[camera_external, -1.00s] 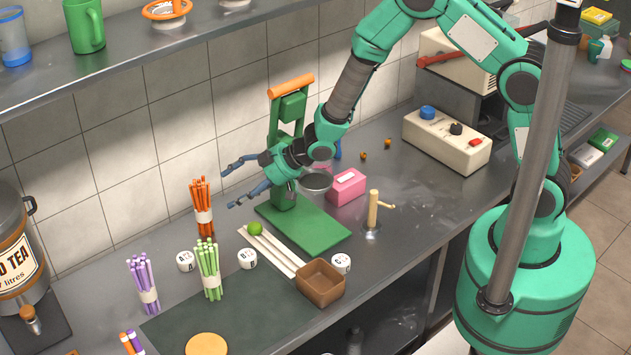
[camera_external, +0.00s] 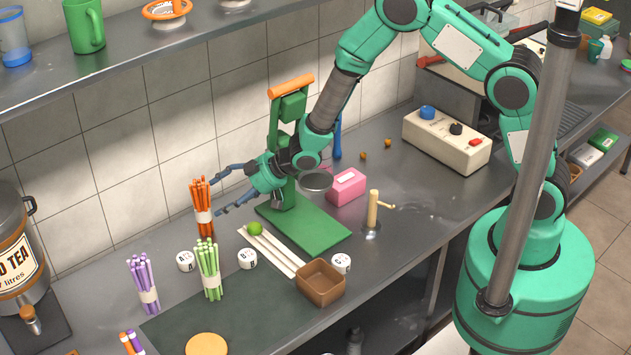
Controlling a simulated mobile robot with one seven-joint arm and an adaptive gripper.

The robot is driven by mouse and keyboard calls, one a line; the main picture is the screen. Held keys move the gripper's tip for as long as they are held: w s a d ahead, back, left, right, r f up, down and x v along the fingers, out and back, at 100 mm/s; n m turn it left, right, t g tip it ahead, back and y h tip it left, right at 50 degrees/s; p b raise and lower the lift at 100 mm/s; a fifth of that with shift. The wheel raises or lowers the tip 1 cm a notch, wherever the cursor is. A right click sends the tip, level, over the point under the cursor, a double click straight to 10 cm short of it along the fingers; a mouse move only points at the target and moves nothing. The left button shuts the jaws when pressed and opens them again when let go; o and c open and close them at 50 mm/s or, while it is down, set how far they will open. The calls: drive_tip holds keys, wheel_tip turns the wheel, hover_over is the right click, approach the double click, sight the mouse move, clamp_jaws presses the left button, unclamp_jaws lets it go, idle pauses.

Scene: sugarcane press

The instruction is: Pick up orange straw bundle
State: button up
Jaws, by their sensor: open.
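The orange straw bundle (camera_external: 200,198) stands upright on the steel counter near the wall, with a white band around its middle. My gripper (camera_external: 217,190) is open and points left toward the bundle. Its blue fingers are spread, with the tips close to the bundle's right side at about band height in the picture. I cannot tell whether a fingertip touches it. Nothing is between the fingers that I can make out.
A green straw bundle (camera_external: 209,270) and a purple straw bundle (camera_external: 143,285) stand in front. The green press (camera_external: 291,120) stands behind my wrist. A brown box (camera_external: 320,284) and pink box (camera_external: 347,187) lie to the right.

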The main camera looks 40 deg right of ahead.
sight(204, 193)
drive_tip(key=shift+x, duration=1.8)
drive_tip(key=shift+f, duration=0.1)
drive_tip(key=shift+b+x, duration=0.65)
drive_tip(key=shift+x, duration=1.95)
drive_tip(key=shift+w, duration=0.1)
drive_tip(key=c, duration=1.3)
drive_tip(key=shift+s+r, duration=0.45)
drive_tip(key=shift+r, duration=0.15)
drive_tip(key=r, duration=0.2)
drive_tip(key=r+p, duration=0.1)
drive_tip(key=r, duration=0.3)
drive_tip(key=shift+s+r+p, duration=0.1)
drive_tip(key=shift+s+p, duration=0.15)
drive_tip(key=shift+p, duration=0.05)
drive_tip(key=s, duration=1.8)
drive_tip(key=shift+s, duration=0.35)
